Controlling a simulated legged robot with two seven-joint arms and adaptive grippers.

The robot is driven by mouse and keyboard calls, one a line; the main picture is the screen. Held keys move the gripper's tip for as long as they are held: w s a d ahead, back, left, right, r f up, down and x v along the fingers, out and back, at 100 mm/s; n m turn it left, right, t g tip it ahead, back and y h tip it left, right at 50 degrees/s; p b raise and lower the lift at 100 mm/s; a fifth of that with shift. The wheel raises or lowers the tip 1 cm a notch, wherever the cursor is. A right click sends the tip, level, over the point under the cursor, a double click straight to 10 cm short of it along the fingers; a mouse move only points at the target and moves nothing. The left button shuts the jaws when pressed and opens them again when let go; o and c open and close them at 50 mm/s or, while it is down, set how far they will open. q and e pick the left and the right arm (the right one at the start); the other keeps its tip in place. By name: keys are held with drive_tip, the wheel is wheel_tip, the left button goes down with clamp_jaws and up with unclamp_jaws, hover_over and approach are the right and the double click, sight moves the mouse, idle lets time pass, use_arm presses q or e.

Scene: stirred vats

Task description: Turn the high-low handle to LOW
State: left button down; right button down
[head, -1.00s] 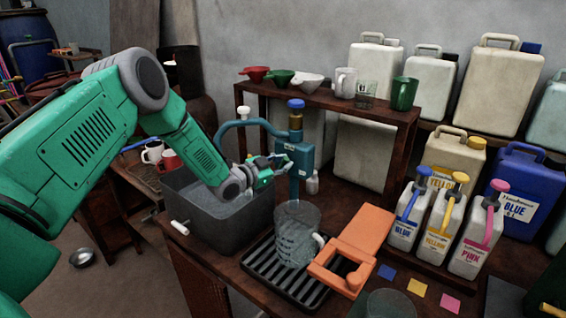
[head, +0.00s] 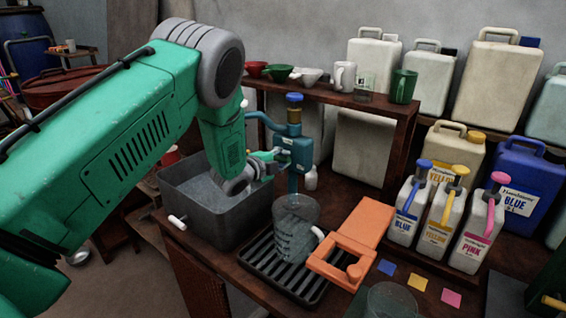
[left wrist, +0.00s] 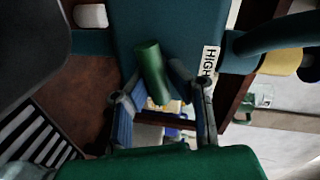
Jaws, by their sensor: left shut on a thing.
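My left gripper (head: 277,158) is at the left side of the tap body. In the left wrist view, the short green handle (left wrist: 150,68) sticks out from the teal body between the fingers of my left gripper (left wrist: 160,95), which is shut on it. A white label reading HIGH (left wrist: 209,60) is on the body to the right of the handle. No LOW label shows. My right gripper is not in view.
The dark grey basin (head: 215,222) is below my left arm. The jug stands on a black slatted tray (head: 262,262), with an orange clamp-like stand (head: 365,228) to its right. Labelled pump bottles (head: 440,222) stand farther right. A wooden shelf (head: 340,103) is behind the tap.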

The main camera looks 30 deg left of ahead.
use_arm(q)
drive_tip(key=shift+s+d+f+m+y+b, duration=0.1)
drive_tip(key=shift+d+f+m+y+b, duration=0.05)
drive_tip(key=shift+f+m+b, duration=0.25)
drive_tip(key=shift+s+d+f+m+y+b, duration=0.15)
drive_tip(key=shift+f+m, duration=0.1)
drive_tip(key=shift+m, duration=0.25)
drive_tip(key=c, duration=1.4)
unclamp_jaws()
drive_tip(key=shift+w, duration=0.1)
drive_tip(key=shift+c, duration=0.2)
drive_tip(key=shift+w+r, duration=0.15)
drive_tip(key=shift+r, duration=0.1)
drive_tip(key=shift+s, duration=0.2)
drive_tip(key=d+v, duration=0.1)
drive_tip(key=v, duration=1)
drive_tip(key=shift+s+a, duration=0.25)
drive_tip(key=shift+a, duration=0.15)
